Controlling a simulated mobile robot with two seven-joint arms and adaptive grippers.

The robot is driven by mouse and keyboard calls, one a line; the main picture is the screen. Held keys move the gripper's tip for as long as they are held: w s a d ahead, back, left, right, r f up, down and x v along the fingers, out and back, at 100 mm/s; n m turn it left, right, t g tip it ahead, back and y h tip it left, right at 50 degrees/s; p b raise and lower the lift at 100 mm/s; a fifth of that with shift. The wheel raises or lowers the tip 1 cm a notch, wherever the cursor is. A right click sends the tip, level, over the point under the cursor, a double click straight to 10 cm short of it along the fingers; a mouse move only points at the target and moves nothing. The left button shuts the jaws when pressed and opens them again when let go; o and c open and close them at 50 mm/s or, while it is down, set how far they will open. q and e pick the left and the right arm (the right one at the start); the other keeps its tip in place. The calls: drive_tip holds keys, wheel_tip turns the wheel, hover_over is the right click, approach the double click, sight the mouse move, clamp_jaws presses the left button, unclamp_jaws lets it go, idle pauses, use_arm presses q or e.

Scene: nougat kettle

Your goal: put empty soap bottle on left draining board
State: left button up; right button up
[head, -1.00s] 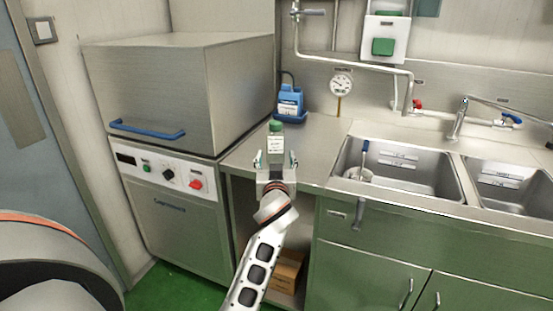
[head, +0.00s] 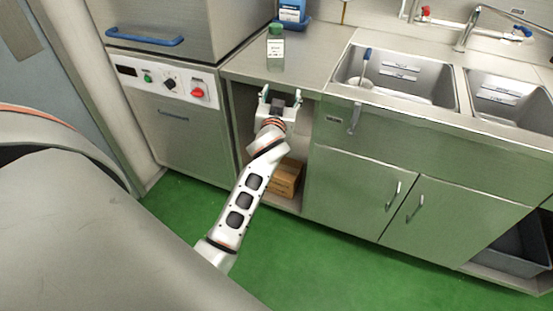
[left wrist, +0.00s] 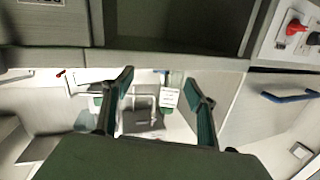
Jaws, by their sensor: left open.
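The soap bottle (head: 275,52) is clear with a green cap and a pale label. It stands upright on the left draining board (head: 318,58), near its front edge, left of the sinks. My left gripper (head: 281,92) is open and empty, in front of the board's edge and apart from the bottle. In the left wrist view the bottle's label (left wrist: 168,98) shows between the two spread fingers (left wrist: 162,88), farther off. My right gripper is in neither view.
A blue container (head: 291,12) stands in a blue tray behind the bottle. A steel machine with a blue handle (head: 145,36) stands left. A cardboard box (head: 286,178) sits under the board.

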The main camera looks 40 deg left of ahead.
use_arm(q)
drive_tip(key=s+d+f+m+h, duration=0.2)
drive_tip(key=s+d+f, duration=0.15)
drive_tip(key=f, duration=0.25)
drive_tip(key=s+d+f+m+g+h, duration=0.1)
drive_tip(key=s+d+f+m+h, duration=0.1)
drive_tip(key=s+d+f, duration=0.3)
drive_tip(key=s+d+f+m+h, duration=0.1)
drive_tip(key=s+f+h, duration=0.15)
drive_tip(key=f, duration=0.35)
drive_tip(key=s+d+f+m+g+h, duration=0.1)
drive_tip(key=s+d+f, duration=0.2)
drive_tip(key=s, duration=0.4)
drive_tip(key=s+d+f+m+g+h, duration=0.1)
drive_tip(key=s+d+f, duration=0.3)
drive_tip(key=s, duration=0.3)
drive_tip(key=s+d+f+m+g+h, duration=0.1)
drive_tip(key=s+d+f+m+h, duration=0.1)
drive_tip(key=s+d+f, duration=0.2)
drive_tip(key=s+f, duration=0.2)
drive_tip(key=s, duration=0.1)
drive_tip(key=shift+s+d, duration=0.25)
drive_tip(key=shift+r, duration=0.15)
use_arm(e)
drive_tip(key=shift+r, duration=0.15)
